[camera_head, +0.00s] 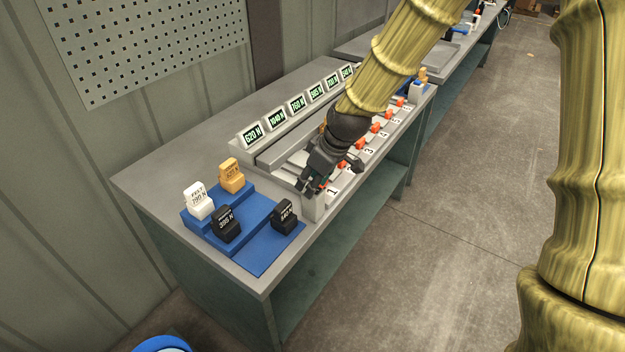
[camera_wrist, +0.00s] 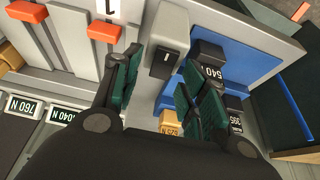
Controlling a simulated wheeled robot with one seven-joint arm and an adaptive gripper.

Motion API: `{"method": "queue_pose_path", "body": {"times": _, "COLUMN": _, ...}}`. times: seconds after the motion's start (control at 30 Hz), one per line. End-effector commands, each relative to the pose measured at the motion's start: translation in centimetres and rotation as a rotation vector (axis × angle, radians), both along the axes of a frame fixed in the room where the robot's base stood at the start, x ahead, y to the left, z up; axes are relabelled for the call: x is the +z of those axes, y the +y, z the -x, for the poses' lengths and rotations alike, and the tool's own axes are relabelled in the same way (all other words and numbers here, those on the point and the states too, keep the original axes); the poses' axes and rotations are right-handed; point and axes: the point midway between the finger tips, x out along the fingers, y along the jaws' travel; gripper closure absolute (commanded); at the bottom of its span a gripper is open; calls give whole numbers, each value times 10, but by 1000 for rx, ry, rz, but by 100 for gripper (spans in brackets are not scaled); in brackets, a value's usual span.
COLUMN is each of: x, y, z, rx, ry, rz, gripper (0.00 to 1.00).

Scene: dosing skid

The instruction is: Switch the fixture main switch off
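The fixture main switch appears to be the light grey box (camera_wrist: 168,38) with a dark rocker (camera_wrist: 163,62) on its face, at the end of the fixture beside lane 1. In the head view the grey box (camera_head: 313,206) stands at the fixture's near end, partly behind my gripper (camera_head: 312,185). In the wrist view my gripper (camera_wrist: 160,82) is open, with a dark green finger on each side of the rocker's lower end and nothing held. The fingertips look close to the box; I cannot tell whether they touch. The rocker's position is not clear.
A blue stepped tray (camera_head: 260,240) with several labelled blocks, including a white one (camera_head: 198,201), sits beside the switch. Orange levers (camera_head: 359,143) line the numbered lanes. Lit displays (camera_head: 250,134) stand along the back. Open floor lies to the right.

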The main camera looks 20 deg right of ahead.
Motion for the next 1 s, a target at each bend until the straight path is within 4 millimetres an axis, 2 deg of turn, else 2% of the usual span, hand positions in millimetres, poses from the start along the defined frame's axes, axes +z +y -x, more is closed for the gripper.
{"method": "queue_pose_path", "body": {"times": 0.03, "x": 0, "y": 0, "z": 0, "rx": 0, "ry": 0, "rz": 0, "gripper": 64}}
{"method": "queue_pose_path", "body": {"times": 0.23, "x": 0, "y": 0, "z": 0, "rx": 0, "ry": 0, "rz": 0, "gripper": 100}}
{"method": "queue_pose_path", "body": {"times": 0.47, "x": 2, "y": 0, "z": 0, "rx": 1, "ry": 12, "rz": 10, "gripper": 100}}
{"method": "queue_pose_path", "body": {"times": 1.0, "x": 3, "y": 4, "z": -6, "rx": 0, "ry": 185, "rz": 146, "gripper": 100}}
